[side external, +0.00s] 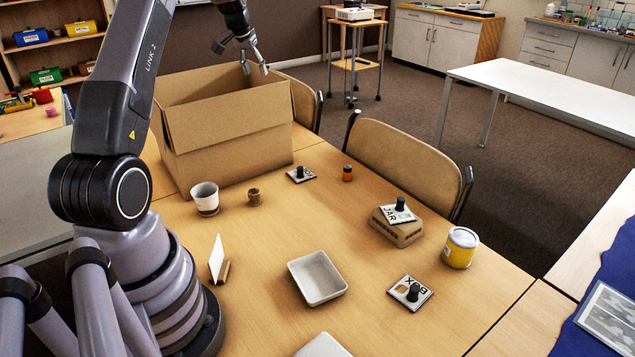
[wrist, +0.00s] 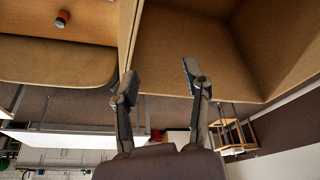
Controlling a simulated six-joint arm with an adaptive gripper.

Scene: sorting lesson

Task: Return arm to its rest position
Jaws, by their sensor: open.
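My gripper (side external: 254,66) is open and empty in the side external view, high over the back rim of the large open cardboard box (side external: 237,140). In the wrist view my gripper (wrist: 158,82) shows its two fingers spread apart with nothing between them. The box (wrist: 190,45) fills the upper right of the wrist view, and its inside shows there. The front wall hides most of the inside in the side external view.
One card (side external: 397,213) rests on a small cardboard box (side external: 396,232). Chairs (side external: 408,163) stand behind.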

